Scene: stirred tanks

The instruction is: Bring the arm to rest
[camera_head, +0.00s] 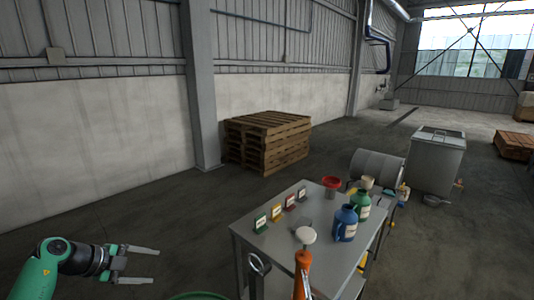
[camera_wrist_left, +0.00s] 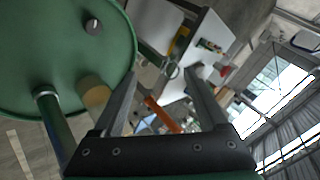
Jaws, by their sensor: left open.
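My left gripper (camera_head: 150,266) is at the lower left of the head view, on the end of the green arm. Its two fingers are spread apart with nothing between them. It is over the floor, left of the grey table (camera_head: 288,237) and apart from it. In the left wrist view the two fingers (camera_wrist_left: 168,105) also stand apart, with an orange object (camera_wrist_left: 162,114) showing in the gap beyond them. My right gripper is not seen.
A green tank lid (camera_wrist_left: 60,60) with fittings is close by on the left of the wrist view. On the table stand a blue bottle (camera_head: 345,223), a green bottle (camera_head: 360,204), a red funnel (camera_head: 331,182) and several small cards. Pallets (camera_head: 267,142) stand behind.

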